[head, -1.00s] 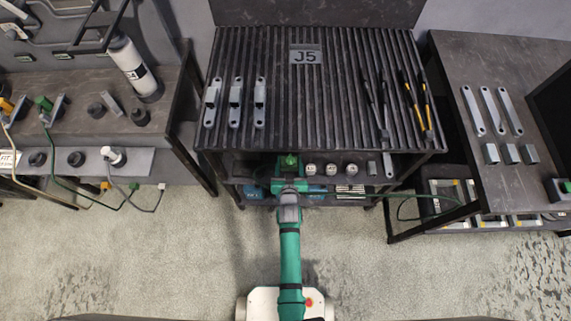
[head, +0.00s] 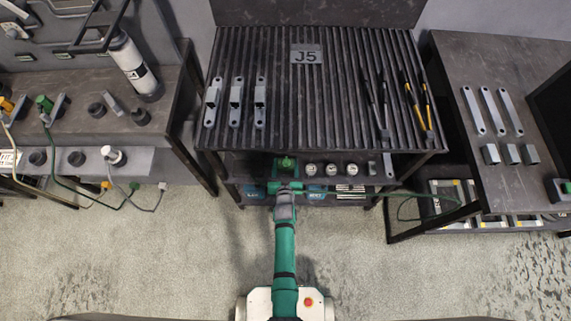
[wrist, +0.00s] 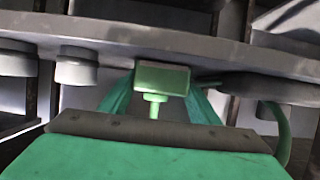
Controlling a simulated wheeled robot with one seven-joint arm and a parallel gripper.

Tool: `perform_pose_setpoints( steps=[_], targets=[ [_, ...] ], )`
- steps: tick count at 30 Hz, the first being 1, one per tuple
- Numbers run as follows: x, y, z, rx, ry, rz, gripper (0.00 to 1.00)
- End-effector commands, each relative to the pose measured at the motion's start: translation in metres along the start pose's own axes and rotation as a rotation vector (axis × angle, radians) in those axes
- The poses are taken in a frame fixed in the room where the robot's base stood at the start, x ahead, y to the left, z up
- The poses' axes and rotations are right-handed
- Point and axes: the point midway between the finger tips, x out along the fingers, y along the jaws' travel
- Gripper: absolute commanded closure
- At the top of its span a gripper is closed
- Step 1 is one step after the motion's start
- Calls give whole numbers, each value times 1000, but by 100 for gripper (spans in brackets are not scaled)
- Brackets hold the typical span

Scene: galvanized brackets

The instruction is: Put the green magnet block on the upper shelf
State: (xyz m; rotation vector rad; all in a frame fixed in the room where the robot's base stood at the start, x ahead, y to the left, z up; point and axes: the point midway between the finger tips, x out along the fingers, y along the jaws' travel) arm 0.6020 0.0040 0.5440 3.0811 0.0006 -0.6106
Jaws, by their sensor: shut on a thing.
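The green magnet block (head: 287,163) is at the left of the shelf level just under the ribbed top. In the wrist view, the green block (wrist: 161,79) has a short stem towards the camera, and it is between the teal fingers of my gripper (wrist: 158,104). My gripper (head: 287,184) is shut on it at the front edge of the shelf unit. The upper shelf (head: 374,158) is partly hidden by the ribbed top. Whether the block touches a shelf board cannot be told.
Several round grey-white pieces (head: 331,169) stand in a row right of the block. A green cable (head: 365,192) runs right from near my gripper. Blue boxes (head: 254,191) sit on a lower level.

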Motion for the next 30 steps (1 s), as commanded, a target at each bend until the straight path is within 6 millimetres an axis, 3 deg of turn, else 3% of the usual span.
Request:
perform_pose_setpoints(
  steps=[3,4,6,17,23,30],
  targets=[
    [1,0,0,0,3,0,88],
    [1,0,2,0,0,0,37],
    [1,0,2,0,0,0,25],
    [-1,0,-1,0,0,0,25],
    [-25,0,2,0,-3,0,25],
    [-70,0,1,0,-3,0,25]
  ],
)
